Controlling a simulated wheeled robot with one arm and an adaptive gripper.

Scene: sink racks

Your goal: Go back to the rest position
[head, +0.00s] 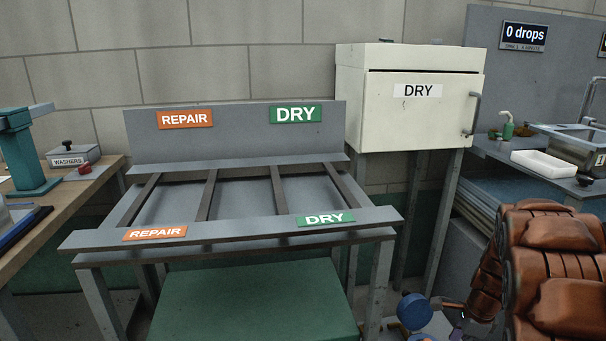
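My gripper's fingertips do not show in this head view. A large brown segmented shape fills the lower right corner, and I cannot tell for sure if it is part of my arm. A small blue rounded part with brown and purple pieces (415,311) shows low beside it, cut by the bottom edge. I cannot tell what it belongs to. The grey rack (230,231) stands in the middle, with REPAIR labels on its left and DRY labels on its right. No objects show in its slots.
A cream DRY cabinet (415,122) with a shut door stands on legs behind right. A wooden bench (62,215) with a teal press (22,150) and a WASHERS box (73,157) is at left. A sink counter with a white tray (544,163) and a "0 drops" sign (523,36) is at right.

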